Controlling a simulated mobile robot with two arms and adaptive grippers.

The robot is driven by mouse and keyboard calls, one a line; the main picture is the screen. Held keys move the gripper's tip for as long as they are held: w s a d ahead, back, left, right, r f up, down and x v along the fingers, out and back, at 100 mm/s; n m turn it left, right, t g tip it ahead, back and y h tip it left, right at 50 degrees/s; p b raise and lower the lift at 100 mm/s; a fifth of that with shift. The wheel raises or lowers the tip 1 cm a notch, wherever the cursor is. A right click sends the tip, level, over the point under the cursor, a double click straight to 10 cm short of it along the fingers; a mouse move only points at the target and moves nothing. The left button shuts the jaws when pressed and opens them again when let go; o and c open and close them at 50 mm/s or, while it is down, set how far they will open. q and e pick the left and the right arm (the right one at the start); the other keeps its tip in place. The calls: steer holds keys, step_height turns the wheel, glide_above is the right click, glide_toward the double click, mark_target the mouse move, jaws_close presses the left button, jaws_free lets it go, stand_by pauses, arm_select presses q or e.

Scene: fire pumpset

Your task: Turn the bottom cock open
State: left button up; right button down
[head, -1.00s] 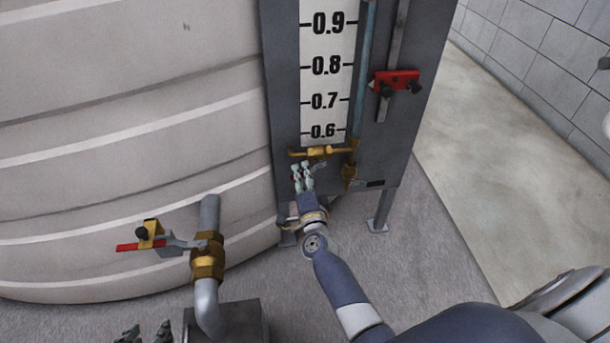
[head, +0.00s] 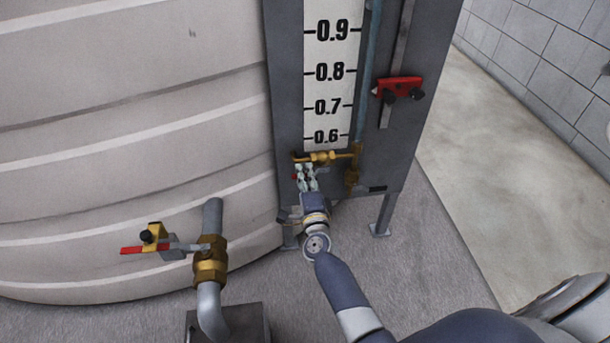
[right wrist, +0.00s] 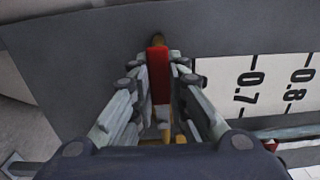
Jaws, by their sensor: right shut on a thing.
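The bottom cock (head: 325,156) is a brass fitting at the lower end of the level gauge, below the 0.6 mark. Its red lever (right wrist: 158,75) stands between the fingers in the right wrist view, with brass showing below it. My right gripper (head: 305,172) is just under the cock, with its fingers shut on the red lever; it also shows in the right wrist view (right wrist: 160,70). The fingers hide most of the lever in the head view. My left gripper is not in view.
The grey gauge board (head: 285,110) carries the scale (head: 330,75) and a red slider (head: 399,87) at right. A brass pipe valve (head: 210,260) with a red-tipped lever stands at lower left, in front of the pale ribbed tank (head: 120,90). Floor at right is clear.

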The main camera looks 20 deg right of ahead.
steer(key=c, duration=1.5)
jaws_free()
steer(key=shift+c, duration=0.2)
steer(key=shift+s+f, duration=0.1)
steer(key=shift+s, duration=0.15)
steer(key=v, duration=1.1)
steer(key=shift+s, duration=0.3)
steer(key=shift+a, duration=0.1)
